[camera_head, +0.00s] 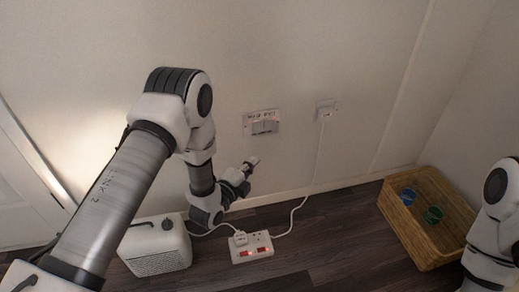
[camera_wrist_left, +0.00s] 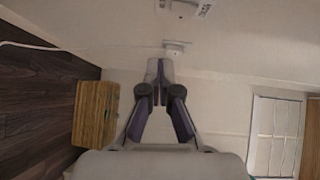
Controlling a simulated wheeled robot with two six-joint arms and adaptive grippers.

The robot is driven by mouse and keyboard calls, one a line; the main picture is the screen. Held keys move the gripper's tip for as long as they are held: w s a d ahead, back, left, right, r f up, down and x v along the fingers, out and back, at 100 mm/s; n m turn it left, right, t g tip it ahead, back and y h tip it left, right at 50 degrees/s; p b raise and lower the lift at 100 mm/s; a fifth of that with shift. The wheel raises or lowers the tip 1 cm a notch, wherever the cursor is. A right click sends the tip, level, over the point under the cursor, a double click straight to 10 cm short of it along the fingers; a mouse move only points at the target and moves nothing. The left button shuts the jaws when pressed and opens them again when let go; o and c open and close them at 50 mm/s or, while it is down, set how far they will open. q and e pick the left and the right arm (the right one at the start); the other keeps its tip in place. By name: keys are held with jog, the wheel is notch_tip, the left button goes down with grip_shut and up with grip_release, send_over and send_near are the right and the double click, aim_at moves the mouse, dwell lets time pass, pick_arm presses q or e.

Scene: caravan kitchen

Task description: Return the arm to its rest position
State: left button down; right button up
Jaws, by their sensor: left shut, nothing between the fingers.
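My left arm reaches in from the left in the head view, bent at the elbow. Its gripper (camera_head: 251,163) points up and right, close to the wall below the left wall socket (camera_head: 262,122). In the left wrist view the fingers (camera_wrist_left: 160,68) are together, with nothing between them. A part of my right arm shows at the right edge of the head view; its gripper is out of view.
A white power strip (camera_head: 251,247) with lit red switches lies on the dark floor, its cable running up to a wall plug (camera_head: 326,112). A white heater-like box (camera_head: 157,246) stands left. A wicker basket (camera_head: 427,251) with blue and green items stands right.

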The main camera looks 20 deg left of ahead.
pick_arm(q)
jog(key=shift+s, duration=0.15)
dwell(0.3)
jog(key=s+f+n+g+y+p, duration=0.25)
jog(key=s+f+n+g, duration=0.4)
jog(key=s+f, duration=0.65)
jog(key=s+a+f+n+g, duration=0.2)
jog(key=s+n+g, duration=1)
jog(key=s, duration=1.1)
notch_tip(320, 180, up, 38)
jog(key=n+t+p, duration=0.1)
jog(key=p, duration=3.7)
jog(key=shift+y, duration=0.35)
jog(key=shift+a+n+t, duration=0.1)
jog(key=shift+n+t, duration=0.15)
jog(key=shift+n, duration=0.1)
